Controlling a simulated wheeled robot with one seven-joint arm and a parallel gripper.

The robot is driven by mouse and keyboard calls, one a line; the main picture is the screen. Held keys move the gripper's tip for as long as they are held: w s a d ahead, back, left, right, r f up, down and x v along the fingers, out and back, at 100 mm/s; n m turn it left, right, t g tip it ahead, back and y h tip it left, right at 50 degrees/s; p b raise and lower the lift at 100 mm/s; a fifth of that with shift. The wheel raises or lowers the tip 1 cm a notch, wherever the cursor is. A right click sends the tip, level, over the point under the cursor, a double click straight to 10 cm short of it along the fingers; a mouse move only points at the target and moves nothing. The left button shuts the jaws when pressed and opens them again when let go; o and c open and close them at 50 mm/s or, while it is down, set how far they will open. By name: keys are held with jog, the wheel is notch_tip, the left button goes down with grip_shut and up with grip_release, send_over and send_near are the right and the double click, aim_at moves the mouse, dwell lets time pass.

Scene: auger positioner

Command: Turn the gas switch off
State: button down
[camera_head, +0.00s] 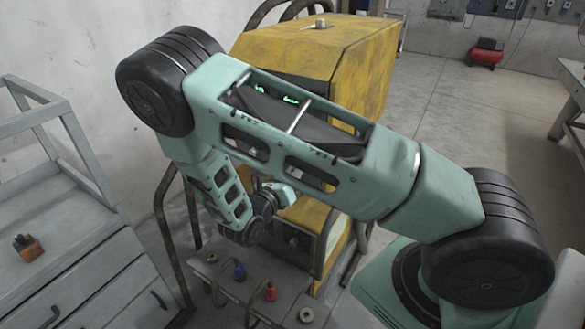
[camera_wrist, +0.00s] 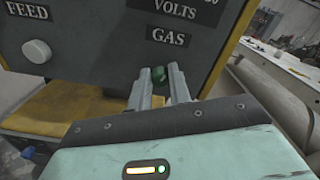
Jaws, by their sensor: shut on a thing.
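The gas switch (camera_wrist: 159,75) is a small green knob under the GAS label on the dark panel (camera_wrist: 90,50) in the wrist view. My gripper (camera_wrist: 160,80) has its two grey fingers on either side of this knob and is shut on it. In the head view the switch and the fingertips are hidden behind my own arm. The yellow welding machine (camera_head: 310,48) that carries the panel stands behind my arm, with green display digits partly showing.
A FEED label and a white knob (camera_wrist: 37,51) are at the panel's left. A grey cabinet (camera_head: 70,255) with a small orange-brown object (camera_head: 28,247) stands at left. Blue (camera_head: 239,271) and red (camera_head: 271,291) connectors are low in front.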

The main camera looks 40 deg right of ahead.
jog(key=n+p, duration=0.5)
jog(key=n, duration=0.7)
jog(key=shift+f+n+p, duration=0.1)
jog(key=shift+n+p, duration=0.3)
jog(key=shift+a, duration=0.1)
jog(key=c, duration=1.3)
grip_release()
jog(key=shift+a, duration=0.1)
jog(key=b+v, duration=0.5)
jog(key=v, duration=1.2)
